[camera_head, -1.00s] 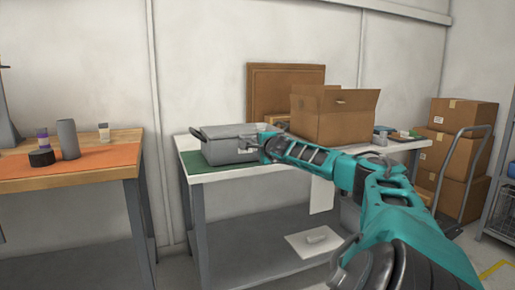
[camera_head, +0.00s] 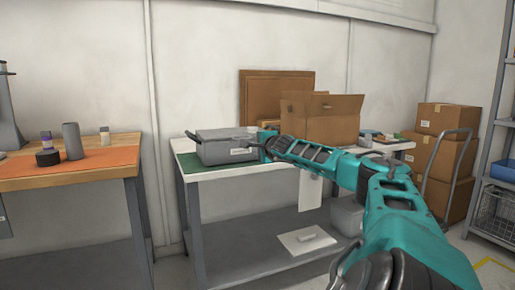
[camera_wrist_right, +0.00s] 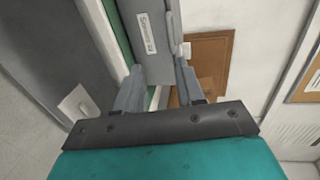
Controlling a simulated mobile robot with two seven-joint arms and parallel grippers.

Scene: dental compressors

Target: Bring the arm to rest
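My right arm reaches in from the lower right in the head view. Its gripper (camera_head: 263,140) is beside the right end of a grey lidded case (camera_head: 228,147) on the white table. In the right wrist view the two grey fingers (camera_wrist_right: 158,88) are spread apart with nothing gripped between them. The case, with a white label, shows beyond them in that view (camera_wrist_right: 153,55). Whether a finger touches the case, I cannot tell. My left gripper is not in view.
An open cardboard box (camera_head: 322,118) stands on the white table (camera_head: 225,172), behind my arm. An orange-topped workbench (camera_head: 75,167) with small containers is at left. Stacked cartons (camera_head: 442,150) on a hand truck and a shelf rack (camera_head: 497,160) are at right.

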